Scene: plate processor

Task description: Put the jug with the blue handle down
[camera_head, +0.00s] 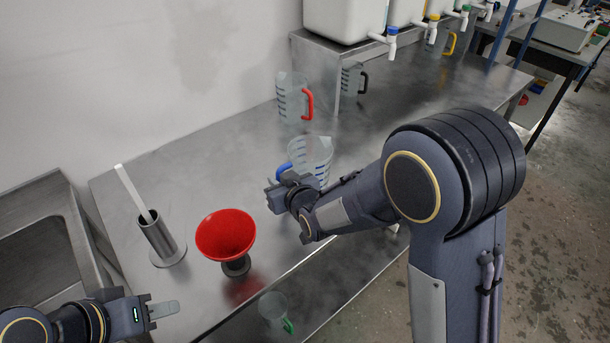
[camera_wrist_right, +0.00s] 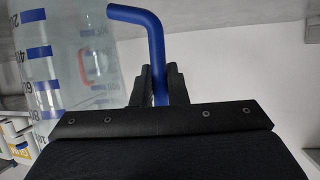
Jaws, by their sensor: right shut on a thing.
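The clear jug with the blue handle (camera_head: 316,153) is upright over the steel table, right of the red funnel. It also shows in the right wrist view (camera_wrist_right: 60,65), with blue scale marks on its wall. My right gripper (camera_head: 281,188) is shut on the jug's blue handle (camera_wrist_right: 156,50), which runs between the two dark fingers. My wrist and fingers cover the lower part of the jug, so I cannot tell whether its base touches the table. My left gripper (camera_head: 163,309) is at the lower left, away from the jug, and its finger gap is unclear.
A red funnel (camera_head: 226,233) and a metal cylinder (camera_head: 162,245) with a white stick stand on the left. A red-handled jug (camera_head: 291,98) and a black-handled jug (camera_head: 350,79) stand behind. A green-handled jug (camera_head: 272,306) is below the front edge. Free table (camera_head: 225,160) lies left.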

